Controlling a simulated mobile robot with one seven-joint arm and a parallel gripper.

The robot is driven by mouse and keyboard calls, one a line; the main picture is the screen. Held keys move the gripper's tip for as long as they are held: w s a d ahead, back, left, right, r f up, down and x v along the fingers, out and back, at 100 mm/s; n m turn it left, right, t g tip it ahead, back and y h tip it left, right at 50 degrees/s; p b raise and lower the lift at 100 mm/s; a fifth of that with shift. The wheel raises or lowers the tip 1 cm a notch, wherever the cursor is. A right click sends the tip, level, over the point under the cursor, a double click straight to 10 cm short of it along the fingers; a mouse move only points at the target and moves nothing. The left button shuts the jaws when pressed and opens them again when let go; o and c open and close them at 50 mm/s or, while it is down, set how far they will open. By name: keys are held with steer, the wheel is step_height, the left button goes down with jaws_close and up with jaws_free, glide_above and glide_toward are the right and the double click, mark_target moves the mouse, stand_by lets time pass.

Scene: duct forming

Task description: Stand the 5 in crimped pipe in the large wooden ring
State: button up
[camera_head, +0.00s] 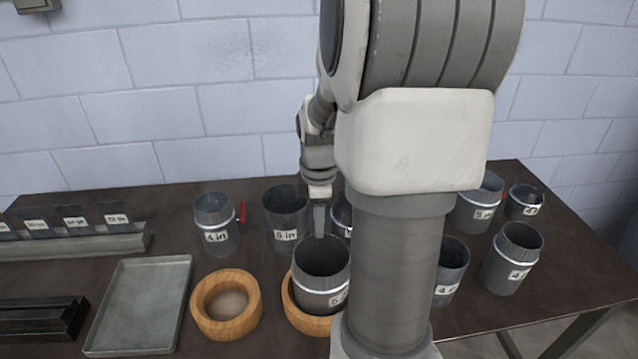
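A dark grey pipe (321,281) with a bright crimp band and a label partly reading 5 stands roughly upright at the right wooden ring (302,320). Its lower end appears to be inside the ring; my arm hides the right side of both. I cannot tell whether its bottom rests on the table. A second wooden ring (200,310) lies empty to the left; which ring is larger is hard to tell. My gripper (319,222) points down at the pipe's far rim, one finger showing. Whether it grips the wall is not clear.
Behind stand a 4 in pipe (213,238) with a red tab and a plain pipe (286,212). More pipes (512,262) stand on the right. A metal tray (135,318) and a rack (100,243) of labelled plates are at left. Bare table (575,268) shows at far right.

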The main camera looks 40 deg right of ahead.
step_height(320, 180, up, 11)
steer(key=shift+s+a+p, duration=0.25)
steer(key=shift+s+p, duration=0.05)
steer(key=shift+s, duration=0.1)
steer(key=shift+s+f, duration=0.1)
steer(key=shift+s, duration=0.05)
